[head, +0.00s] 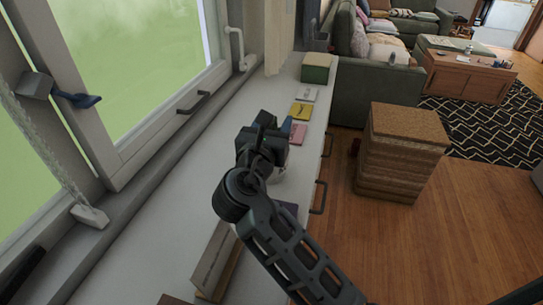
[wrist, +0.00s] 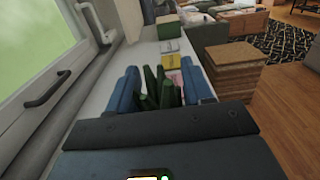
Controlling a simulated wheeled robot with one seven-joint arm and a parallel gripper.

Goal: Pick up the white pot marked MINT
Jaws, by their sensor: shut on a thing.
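My gripper (head: 264,138) is over the white countertop beside the window. In the wrist view its two blue fingers (wrist: 160,84) stand on either side of dark green upright leaves, shut on the potted plant (wrist: 151,92). A small pale part of the white pot (head: 278,175) shows below my gripper in the head view. Most of the pot is hidden behind the gripper and arm, and no MINT lettering can be read. I cannot tell whether the pot touches the counter.
Beyond my gripper, a pink item (head: 298,134), a yellow item (head: 300,111) and a green box (head: 316,68) sit along the counter (head: 190,165). A wooden block (head: 215,262) is nearer. The window (head: 130,60) bounds the left; a brown stool (head: 402,150) stands right.

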